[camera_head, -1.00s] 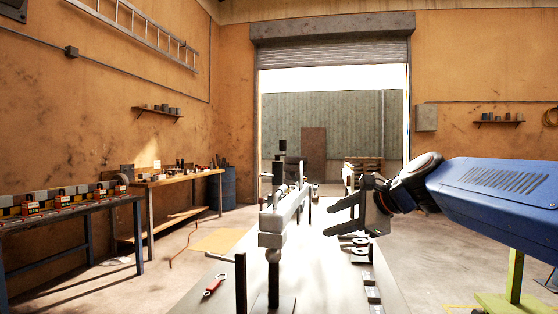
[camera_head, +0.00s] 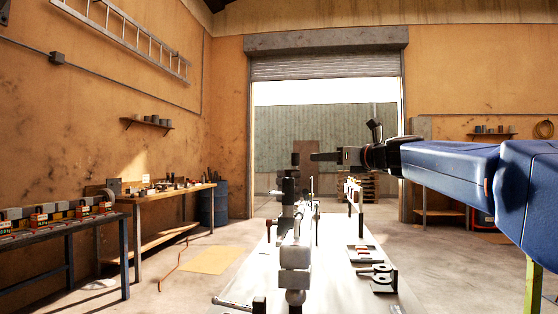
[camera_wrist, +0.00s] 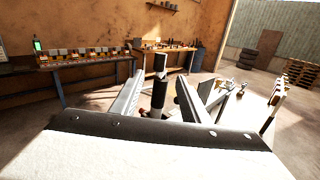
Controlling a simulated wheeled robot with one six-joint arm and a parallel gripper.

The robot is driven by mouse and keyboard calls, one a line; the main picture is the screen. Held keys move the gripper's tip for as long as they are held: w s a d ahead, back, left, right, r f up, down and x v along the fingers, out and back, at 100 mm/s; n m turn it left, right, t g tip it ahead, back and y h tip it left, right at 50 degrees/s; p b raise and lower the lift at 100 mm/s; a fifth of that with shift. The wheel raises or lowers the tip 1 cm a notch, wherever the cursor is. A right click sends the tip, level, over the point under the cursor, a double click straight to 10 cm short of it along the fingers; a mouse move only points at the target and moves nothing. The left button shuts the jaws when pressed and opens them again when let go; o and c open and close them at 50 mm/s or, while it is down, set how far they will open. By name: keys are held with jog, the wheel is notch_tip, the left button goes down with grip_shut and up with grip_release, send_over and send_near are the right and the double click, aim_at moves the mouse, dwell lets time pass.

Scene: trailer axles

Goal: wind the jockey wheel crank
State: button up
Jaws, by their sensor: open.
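My gripper (camera_head: 326,156) is raised above the long grey trailer frame (camera_head: 296,254) and points left, seen edge-on in the head view. In the wrist view its two fingers stand apart, open and empty (camera_wrist: 158,88). A dark upright post with a grey and black top (camera_wrist: 160,66) shows between the fingers, beyond them; it looks like the jockey wheel assembly. In the head view a dark upright (camera_head: 295,160) stands just left of the fingertips. I cannot tell which part is the crank handle. No contact shows.
A bench with boxed parts (camera_head: 68,220) and a wooden workbench (camera_head: 170,192) line the left wall. A black bracket-like part (camera_head: 382,278) and a small tray (camera_head: 362,254) lie on the pale surface right of the frame. Open floor lies to the left.

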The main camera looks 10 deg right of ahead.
jog(key=x, duration=1.8)
jog(key=shift+w+a, duration=0.15)
jog(key=shift+w, duration=0.15)
jog(key=shift+r, duration=0.1)
grip_shut()
